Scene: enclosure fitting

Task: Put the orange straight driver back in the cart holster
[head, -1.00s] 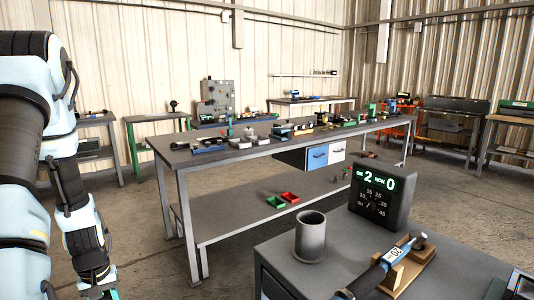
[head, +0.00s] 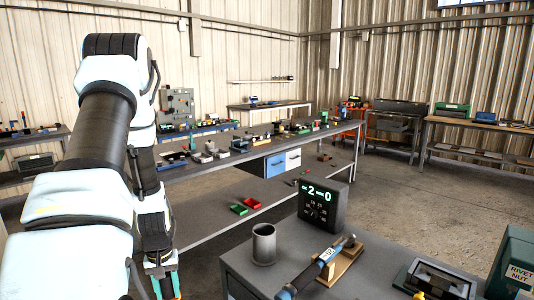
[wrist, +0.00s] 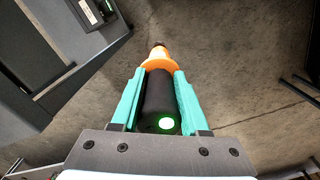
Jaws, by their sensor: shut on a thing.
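My gripper (wrist: 160,74) is shut on the orange straight driver (wrist: 157,58). In the wrist view the driver's black body lies between the two teal fingers, with a green light on its near end and its orange part pointing away. In the head view my gripper (head: 163,284) hangs low, left of the cart and cut by the lower edge; the driver is barely visible there. A grey open cylinder (head: 263,246), which looks like the holster, stands upright on the cart top (head: 236,262). My gripper is apart from it, and its inside is mostly hidden.
On the cart stand a dark display box (head: 323,207), a blue-and-black torque tool on a wooden cradle (head: 345,262), a black tray (head: 440,280) and a green rivet nut box (head: 515,262). A long workbench (head: 220,160) stands behind. Bare floor lies beneath my gripper in the wrist view.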

